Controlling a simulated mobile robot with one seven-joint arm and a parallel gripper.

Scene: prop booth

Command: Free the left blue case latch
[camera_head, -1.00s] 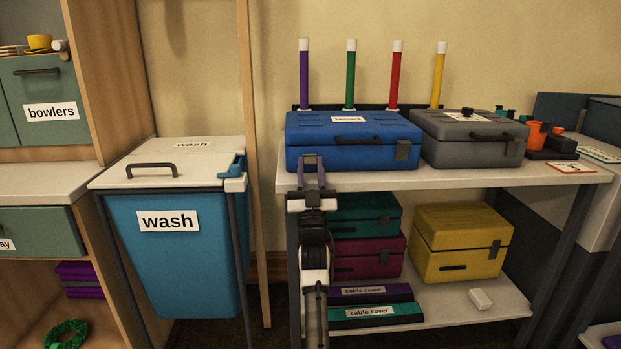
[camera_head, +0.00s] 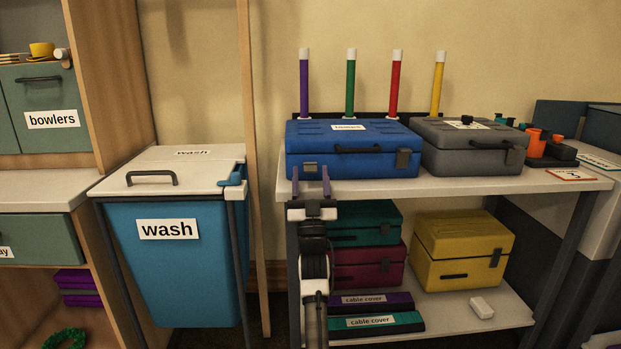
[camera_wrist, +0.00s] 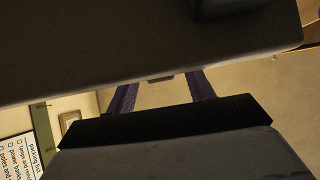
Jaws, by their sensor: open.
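The blue case (camera_head: 350,140) lies closed on the white bench top, with a handle and a grey latch on the right of its front (camera_head: 402,158). My gripper (camera_head: 311,168) points upward at the left end of the case's front. Its two purple fingers are spread apart, with nothing clearly held between them. The left latch is not clearly distinguishable around the fingers in the head view. In the wrist view my gripper (camera_wrist: 164,84) shows two spread fingers reaching toward a dark edge. A small grey piece lies at that edge between them; I cannot tell what it is.
A grey case (camera_head: 463,145) stands right of the blue one. The bench top (camera_head: 455,186) overhangs a lower shelf with a yellow case (camera_head: 460,246) and other cases. A blue wash bin (camera_head: 165,265) stands left of a wooden post (camera_head: 257,210).

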